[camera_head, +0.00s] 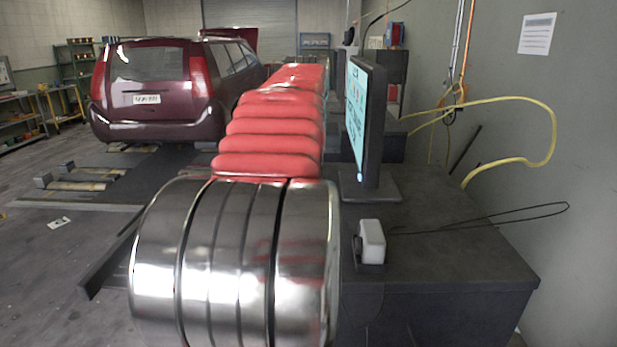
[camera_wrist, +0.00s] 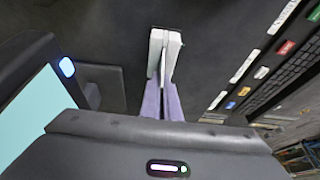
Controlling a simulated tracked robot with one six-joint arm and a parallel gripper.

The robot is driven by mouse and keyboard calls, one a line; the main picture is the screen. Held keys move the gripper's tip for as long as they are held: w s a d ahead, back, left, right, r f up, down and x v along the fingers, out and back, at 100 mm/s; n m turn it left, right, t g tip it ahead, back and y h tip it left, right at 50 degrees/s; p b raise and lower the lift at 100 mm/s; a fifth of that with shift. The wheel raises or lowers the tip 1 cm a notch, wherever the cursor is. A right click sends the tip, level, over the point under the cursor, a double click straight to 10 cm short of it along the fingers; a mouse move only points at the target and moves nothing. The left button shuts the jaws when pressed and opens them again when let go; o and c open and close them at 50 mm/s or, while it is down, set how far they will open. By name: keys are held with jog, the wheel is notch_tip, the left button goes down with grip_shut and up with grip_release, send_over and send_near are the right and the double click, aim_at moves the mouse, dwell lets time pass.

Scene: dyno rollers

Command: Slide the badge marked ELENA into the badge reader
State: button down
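A small white box (camera_head: 373,240) with a dark side stands on the dark bench in front of the monitor; it may be the badge reader. In the wrist view, two pale lilac strips, which look like the fingers of my gripper (camera_wrist: 162,88), lie close together and reach up to a white two-part shape (camera_wrist: 170,45). I cannot tell whether that shape is the fingertips, a held card or the white box. The finger gap is too small to judge. My gripper does not show clearly in the head view. No name ELENA is readable.
The monitor (camera_head: 364,120) stands on the bench (camera_head: 450,245), with a thin black cable loop (camera_head: 500,215) to the right. In the wrist view, several coloured labels (camera_wrist: 286,47) line the right side. A maroon car (camera_head: 155,85) stands at the back left. Red and chrome segments hide the middle.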

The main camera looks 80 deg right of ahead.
jog(key=shift+f, duration=1.25)
dwell(0.5)
jog(key=c, duration=2.5)
grip_release()
jog(key=o, duration=0.5)
jog(key=shift+o, duration=0.3)
jog(key=shift+w+a+r, duration=0.1)
jog(key=shift+a+r, duration=0.1)
jog(key=shift+r, duration=0.3)
jog(key=v, duration=0.7)
jog(key=shift+f, duration=0.1)
